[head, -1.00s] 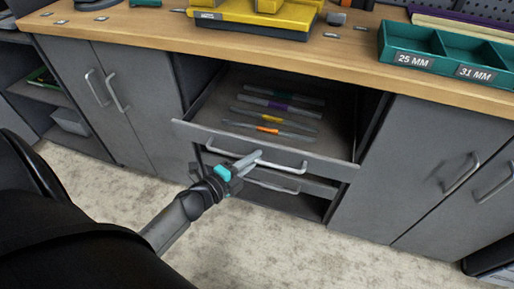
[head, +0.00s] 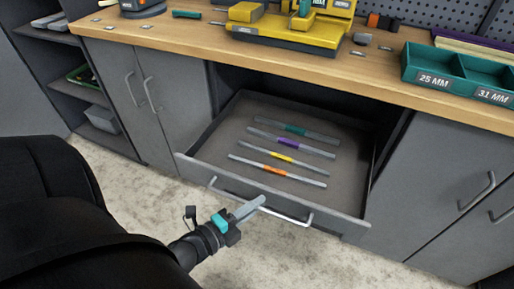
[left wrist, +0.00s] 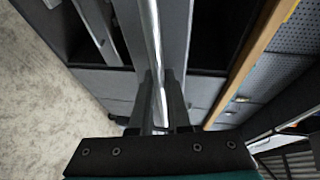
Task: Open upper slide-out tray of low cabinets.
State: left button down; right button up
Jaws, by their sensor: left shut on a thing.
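The upper slide-out tray (head: 225,140) of the low cabinets is pulled well out below the workbench top. Several grey tools with coloured bands lie in it, among them an orange-banded one (head: 276,170). Its silver bar handle (head: 289,217) runs along the front panel. My left gripper (head: 258,202) is at the middle of this handle, shut on it. In the left wrist view the bar (left wrist: 153,50) passes between the two fingers (left wrist: 160,105). The lower tray is mostly hidden beneath the upper one. My right gripper is not in view.
The wooden worktop (head: 200,45) above carries a yellow machine (head: 290,35) and a teal bin (head: 455,72). Closed cabinet doors stand left (head: 165,130) and right (head: 420,160) of the tray. The pale floor in front is clear.

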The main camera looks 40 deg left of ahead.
pick_arm(q)
jog(key=c, duration=1.2)
grip_release()
jog(key=shift+o, duration=0.2)
jog(key=shift+s, duration=0.3)
jog(key=p+v, duration=0.3)
jog(key=v, duration=1.1)
jog(key=shift+s+r, duration=0.2)
jog(key=shift+s, duration=0.15)
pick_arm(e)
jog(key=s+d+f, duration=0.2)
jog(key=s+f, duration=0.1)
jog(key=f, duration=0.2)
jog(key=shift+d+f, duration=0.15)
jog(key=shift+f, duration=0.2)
pick_arm(q)
jog(key=shift+a, duration=0.1)
